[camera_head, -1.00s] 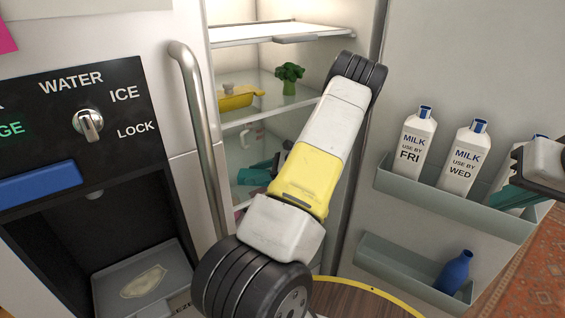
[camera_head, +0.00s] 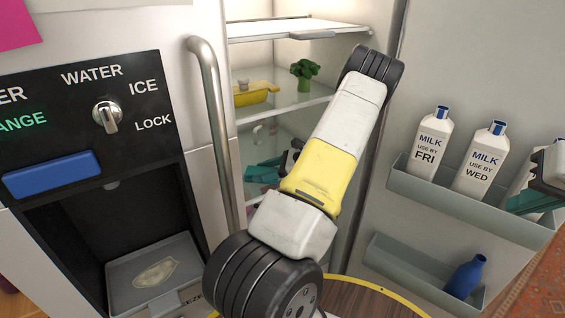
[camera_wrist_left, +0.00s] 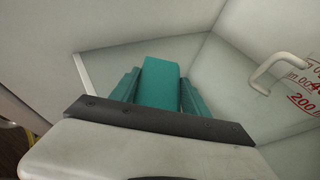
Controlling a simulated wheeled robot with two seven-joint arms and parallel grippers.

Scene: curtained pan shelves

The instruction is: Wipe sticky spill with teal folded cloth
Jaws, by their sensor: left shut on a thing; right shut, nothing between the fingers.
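My left gripper (camera_head: 264,172) is inside the open fridge, below the glass shelf, partly hidden behind my own arm. In the left wrist view, the teal folded cloth (camera_wrist_left: 159,82) stands between its teal fingers, which are shut on it. The cloth is hard to tell from the fingers in the head view. A pale yellowish patch, apparently the sticky spill (camera_head: 154,274), lies on the grey dispenser tray (camera_head: 125,275) at lower left, well apart from the cloth. My right gripper (camera_head: 535,198) is at the right edge by the milk cartons, partly cut off, shut and empty.
A vertical door handle (camera_head: 212,125) stands between dispenser and fridge opening. A yellow dish (camera_head: 255,94) and broccoli (camera_head: 305,72) sit on the glass shelf. A clear jug with red markings (camera_wrist_left: 301,80) is close right of the cloth. Milk cartons (camera_head: 480,158) and a blue bottle (camera_head: 465,276) fill door bins.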

